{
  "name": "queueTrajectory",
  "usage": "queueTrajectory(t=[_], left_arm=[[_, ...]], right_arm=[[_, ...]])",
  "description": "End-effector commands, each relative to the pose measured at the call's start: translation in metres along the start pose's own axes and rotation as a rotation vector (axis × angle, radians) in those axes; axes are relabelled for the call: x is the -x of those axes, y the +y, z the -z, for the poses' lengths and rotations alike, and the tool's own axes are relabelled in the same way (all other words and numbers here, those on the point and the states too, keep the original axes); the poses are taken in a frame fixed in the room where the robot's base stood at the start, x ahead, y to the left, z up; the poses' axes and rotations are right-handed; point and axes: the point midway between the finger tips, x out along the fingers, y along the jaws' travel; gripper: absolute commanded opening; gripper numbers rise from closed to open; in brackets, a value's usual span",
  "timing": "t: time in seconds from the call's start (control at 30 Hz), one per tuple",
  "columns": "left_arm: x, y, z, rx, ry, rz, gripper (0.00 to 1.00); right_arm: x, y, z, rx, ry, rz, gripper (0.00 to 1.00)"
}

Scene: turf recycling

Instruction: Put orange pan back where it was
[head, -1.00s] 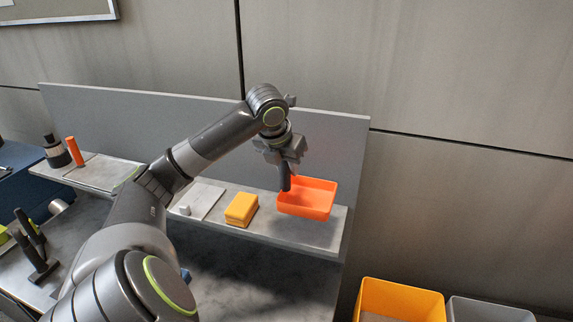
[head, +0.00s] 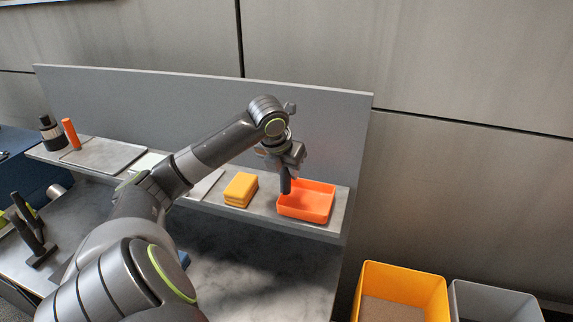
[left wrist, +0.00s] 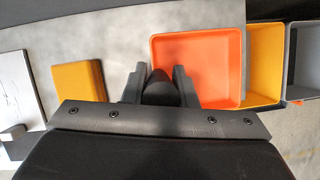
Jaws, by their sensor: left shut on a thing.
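The orange pan (head: 318,204) is at the right end of the raised shelf in the head view, beside the yellow sponge-like block. Whether it rests fully on the shelf is hard to tell. My left gripper (head: 286,187) is at the pan's left side, pointing down. In the left wrist view the pan (left wrist: 205,62) lies just right of and ahead of the fingers. My left gripper (left wrist: 160,88) is shut on a dark piece at the pan's left edge, which looks like its handle. My right gripper is not in view.
The yellow block (head: 240,188) sits left of the pan on the shelf (head: 258,212). A grey back panel (head: 200,105) rises behind. A yellow bin (head: 400,285) and a grey bin (head: 495,298) stand lower right. Dark tools (head: 33,235) stand at left.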

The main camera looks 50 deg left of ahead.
Motion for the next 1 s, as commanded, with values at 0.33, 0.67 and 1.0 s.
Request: queueTrajectory(t=[0.33,0.67,1.0], left_arm=[[-0.0005,0.0001,0.0000,0.000,-0.001,0.000,0.00],[-0.0053,0.0002,0.0020,0.001,-0.001,-0.001,0.00],[-0.0057,0.0002,0.0022,0.001,-0.001,-0.001,0.51]], right_arm=[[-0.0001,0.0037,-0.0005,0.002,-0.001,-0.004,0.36],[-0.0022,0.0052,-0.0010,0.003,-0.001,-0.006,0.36],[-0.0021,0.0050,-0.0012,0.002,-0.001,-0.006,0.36]])
